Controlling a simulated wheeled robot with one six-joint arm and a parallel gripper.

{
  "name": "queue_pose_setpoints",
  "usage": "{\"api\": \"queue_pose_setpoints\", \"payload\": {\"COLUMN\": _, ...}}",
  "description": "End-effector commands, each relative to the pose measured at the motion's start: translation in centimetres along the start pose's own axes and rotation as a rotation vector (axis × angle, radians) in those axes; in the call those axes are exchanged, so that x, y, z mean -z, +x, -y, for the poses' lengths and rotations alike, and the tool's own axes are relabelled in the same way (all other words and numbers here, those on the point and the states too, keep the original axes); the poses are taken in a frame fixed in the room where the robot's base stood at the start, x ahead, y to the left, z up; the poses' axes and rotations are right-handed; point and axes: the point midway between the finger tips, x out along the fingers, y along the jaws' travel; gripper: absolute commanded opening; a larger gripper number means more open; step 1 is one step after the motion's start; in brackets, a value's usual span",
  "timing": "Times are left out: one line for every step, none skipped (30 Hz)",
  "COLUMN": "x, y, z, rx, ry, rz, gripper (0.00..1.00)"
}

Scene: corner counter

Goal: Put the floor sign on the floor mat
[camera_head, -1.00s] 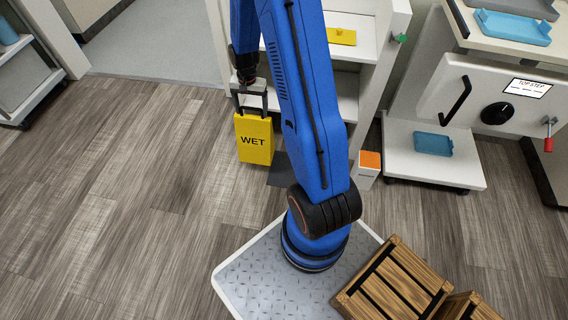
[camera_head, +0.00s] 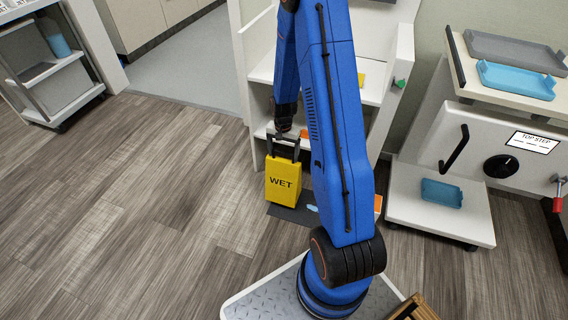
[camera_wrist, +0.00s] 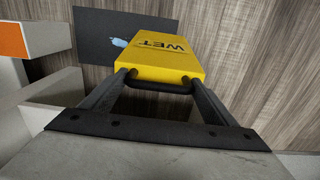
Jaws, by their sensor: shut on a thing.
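The yellow floor sign (camera_head: 283,182) marked WET hangs upright from my gripper (camera_head: 284,146) in the head view. My gripper is shut on the sign's dark top handle. In the wrist view, the sign (camera_wrist: 160,58) is held between the fingers of my gripper (camera_wrist: 160,88). The dark grey floor mat (camera_head: 296,214) lies on the floor under and beside the sign, partly hidden by my arm. In the wrist view the mat (camera_wrist: 95,30) shows beyond the sign's left side, with a light blue mark on it. I cannot tell whether the sign touches the mat.
A white shelf unit (camera_head: 262,72) stands just behind the mat. An orange-topped white box (camera_wrist: 12,42) is left of the mat in the wrist view. The wood floor at left is clear.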

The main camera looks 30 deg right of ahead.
Motion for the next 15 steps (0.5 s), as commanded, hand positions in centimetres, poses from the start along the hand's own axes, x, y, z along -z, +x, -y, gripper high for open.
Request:
{"api": "queue_pose_setpoints", "payload": {"x": 0.0, "y": 0.2, "z": 0.0, "rx": 0.000, "ry": 0.000, "rz": 0.000, "gripper": 0.23}}
{"api": "queue_pose_setpoints", "payload": {"x": 0.0, "y": 0.3, "z": 0.0, "rx": 0.000, "ry": 0.000, "rz": 0.000, "gripper": 0.23}}
{"api": "queue_pose_setpoints", "payload": {"x": 0.0, "y": 0.4, "z": 0.0, "rx": 0.000, "ry": 0.000, "rz": 0.000, "gripper": 0.23}}
{"api": "queue_pose_setpoints", "payload": {"x": 0.0, "y": 0.6, "z": 0.0, "rx": 0.000, "ry": 0.000, "rz": 0.000, "gripper": 0.23}}
{"api": "queue_pose_setpoints", "payload": {"x": 0.0, "y": 0.8, "z": 0.0, "rx": -0.001, "ry": 0.000, "rz": 0.001, "gripper": 0.23}}
{"api": "queue_pose_setpoints", "payload": {"x": 0.0, "y": 1.1, "z": 0.0, "rx": -0.001, "ry": 0.000, "rz": 0.001, "gripper": 0.23}}
{"api": "queue_pose_setpoints", "payload": {"x": 0.0, "y": 1.4, "z": 0.0, "rx": -0.001, "ry": 0.000, "rz": 0.001, "gripper": 0.23}}
{"api": "queue_pose_setpoints", "payload": {"x": 0.0, "y": 1.8, "z": 0.0, "rx": -0.001, "ry": 0.000, "rz": 0.001, "gripper": 0.23}}
{"api": "queue_pose_setpoints", "payload": {"x": 0.0, "y": 2.3, "z": 0.0, "rx": -0.001, "ry": 0.000, "rz": 0.002, "gripper": 0.23}}
{"api": "queue_pose_setpoints", "payload": {"x": -0.1, "y": 2.7, "z": 0.0, "rx": -0.002, "ry": 0.000, "rz": 0.002, "gripper": 0.23}}
{"api": "queue_pose_setpoints", "payload": {"x": 0.0, "y": 3.1, "z": 0.0, "rx": -0.002, "ry": 0.000, "rz": 0.002, "gripper": 0.23}}
{"api": "queue_pose_setpoints", "payload": {"x": 0.0, "y": 3.5, "z": 0.0, "rx": -0.001, "ry": 0.000, "rz": 0.001, "gripper": 0.23}}
{"api": "queue_pose_setpoints", "payload": {"x": 0.0, "y": 3.9, "z": 0.0, "rx": -0.001, "ry": 0.000, "rz": 0.001, "gripper": 0.23}}
{"api": "queue_pose_setpoints", "payload": {"x": 0.0, "y": 4.1, "z": 0.0, "rx": -0.001, "ry": 0.000, "rz": 0.001, "gripper": 0.23}}
{"api": "queue_pose_setpoints", "payload": {"x": 0.0, "y": 4.3, "z": 0.0, "rx": -0.001, "ry": 0.000, "rz": 0.001, "gripper": 0.23}}
